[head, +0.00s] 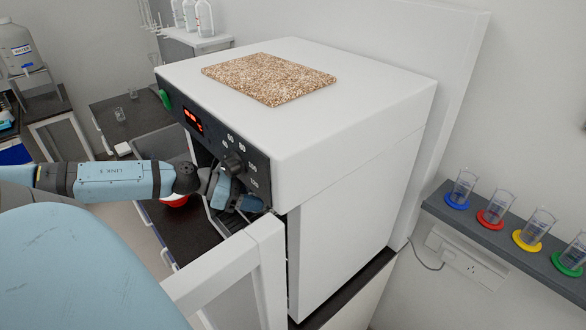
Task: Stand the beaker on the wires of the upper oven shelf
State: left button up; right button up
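The oven (350,130) is a large white box with a dark control panel, a red lit display and dials. Its front opening shows below the panel. Part of a wire shelf (228,220) shows in the opening; I cannot tell which level it is. My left arm reaches in from the left, and my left gripper (240,196) is at the opening, just below the panel. Its fingertips are mostly hidden, so I cannot tell whether it is open or holds anything. No beaker shows clearly at the gripper. My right gripper is not in view.
The white open door (235,262) stands in front of the oven. A speckled slab (268,79) lies on the oven top. A red object (175,201) shows below my arm. Small glassware (119,114) stands behind.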

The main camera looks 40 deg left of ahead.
pick_arm(q)
jog(key=w+d, duration=0.4)
jog(key=w, duration=0.1)
jog(key=shift+d+r, duration=0.1)
jog(key=shift+r, duration=0.05)
jog(key=shift+w+d, duration=0.75)
jog(key=shift+w, duration=0.15)
jog(key=shift+w+d, duration=0.1)
jog(key=shift+w+d+f, duration=0.1)
jog(key=shift+f, duration=1.8)
jog(key=shift+f, duration=0.1)
jog(key=o, duration=1)
jog(key=shift+c, duration=0.2)
